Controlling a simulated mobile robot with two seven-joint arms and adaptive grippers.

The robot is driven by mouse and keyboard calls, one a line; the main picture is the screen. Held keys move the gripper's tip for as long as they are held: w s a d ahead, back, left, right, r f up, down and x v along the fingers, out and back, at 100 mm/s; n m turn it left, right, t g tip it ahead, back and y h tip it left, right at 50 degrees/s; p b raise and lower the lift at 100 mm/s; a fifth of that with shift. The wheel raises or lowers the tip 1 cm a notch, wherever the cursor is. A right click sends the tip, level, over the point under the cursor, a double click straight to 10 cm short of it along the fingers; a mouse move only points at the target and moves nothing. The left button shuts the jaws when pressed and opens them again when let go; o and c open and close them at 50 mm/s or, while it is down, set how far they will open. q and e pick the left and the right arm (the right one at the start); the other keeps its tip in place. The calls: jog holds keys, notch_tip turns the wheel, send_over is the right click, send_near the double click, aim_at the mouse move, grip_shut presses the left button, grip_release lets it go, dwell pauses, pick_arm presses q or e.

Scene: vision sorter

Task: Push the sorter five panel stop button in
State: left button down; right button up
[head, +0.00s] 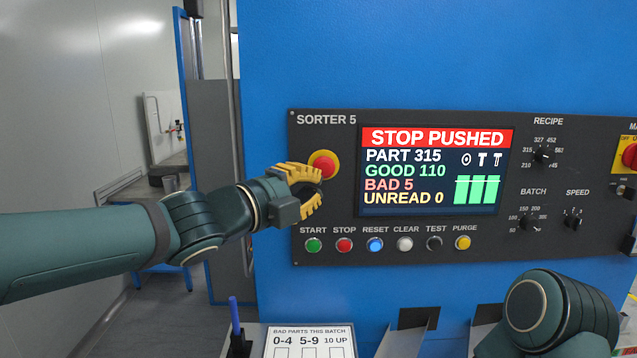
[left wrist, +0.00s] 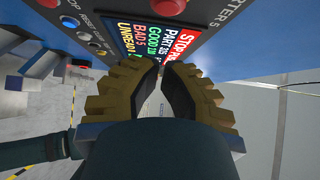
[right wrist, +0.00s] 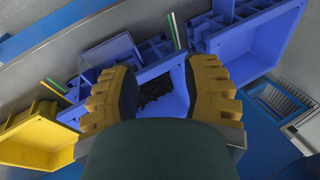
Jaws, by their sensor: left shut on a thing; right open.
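The sorter five panel (head: 330,225) is dark grey on a blue cabinet. Its big red mushroom button (head: 324,164) on a yellow ring is at upper left, below "SORTER 5". A small red button (head: 344,245) labelled STOP sits in the bottom row. The screen (head: 436,170) reads "STOP PUSHED". My left gripper (head: 314,190) is just below and left of the mushroom button, close to the panel; contact is unclear. Its fingers (left wrist: 163,75) are drawn together; what they close on cannot be made out. My right gripper (right wrist: 160,85) is open and empty, above blue bins.
Several other row buttons lie right of STOP. Knobs (head: 543,155) and a red rotary switch (head: 631,155) are at the panel's right. A sheet (head: 310,340) and blue pen (head: 235,315) are below. The right wrist view shows blue bins (right wrist: 265,40) and a yellow bin (right wrist: 35,135).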

pick_arm(q)
jog(key=v, duration=0.6)
jog(key=shift+f+p, duration=0.15)
jog(key=shift+p, duration=0.25)
pick_arm(e)
jog(key=shift+w+d+r, duration=0.15)
jog(key=shift+w+r, duration=0.25)
jog(key=shift+w, duration=0.05)
pick_arm(q)
jog(key=shift+a, duration=0.2)
pick_arm(e)
jog(key=shift+s, duration=0.1)
